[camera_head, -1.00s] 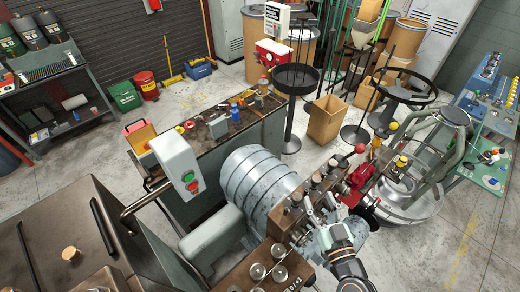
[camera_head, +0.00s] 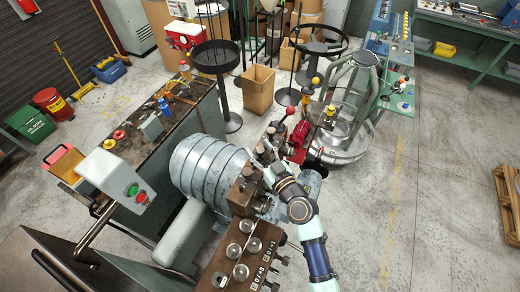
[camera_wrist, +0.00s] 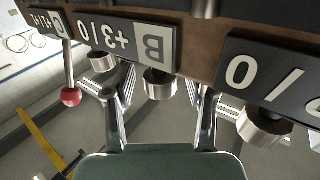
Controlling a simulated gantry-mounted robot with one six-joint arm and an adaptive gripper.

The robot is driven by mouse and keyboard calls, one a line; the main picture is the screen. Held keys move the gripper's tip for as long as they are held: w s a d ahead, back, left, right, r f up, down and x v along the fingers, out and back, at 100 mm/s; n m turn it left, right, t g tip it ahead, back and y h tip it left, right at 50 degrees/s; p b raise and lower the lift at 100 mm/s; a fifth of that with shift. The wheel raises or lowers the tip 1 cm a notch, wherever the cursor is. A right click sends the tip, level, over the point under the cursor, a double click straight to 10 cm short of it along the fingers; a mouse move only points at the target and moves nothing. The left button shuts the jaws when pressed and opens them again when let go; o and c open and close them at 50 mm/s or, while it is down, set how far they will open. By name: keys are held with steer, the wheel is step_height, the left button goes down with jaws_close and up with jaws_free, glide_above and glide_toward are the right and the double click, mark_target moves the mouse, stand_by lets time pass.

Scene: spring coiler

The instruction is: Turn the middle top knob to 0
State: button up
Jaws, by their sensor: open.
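A silver knob (camera_wrist: 160,84) with a dark base sits under the black label plate marked "B" in the wrist view, where lettering appears upside down. My gripper (camera_wrist: 161,92) is open, with one finger on each side of this knob; visible gaps separate both fingers from it. Another silver knob (camera_wrist: 102,61) is to the left, behind the left finger. A third knob (camera_wrist: 262,126) is at the right, under a "0/" plate (camera_wrist: 275,75). The knobs' settings are hard to read. In the head view, my gripper (camera_head: 266,172) is at the brown machine block; its fingertips are hard to make out.
A red-tipped lever (camera_wrist: 70,96) hangs left of the knobs. In the head view, a control box (camera_head: 118,178) with green and red buttons stands left of the ribbed grey housing (camera_head: 208,166). A red-handled lever (camera_head: 290,112) rises behind my arm.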

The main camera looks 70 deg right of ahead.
jaws_close()
steer(key=shift+f+b, duration=0.2)
steer(key=shift+b, duration=0.6)
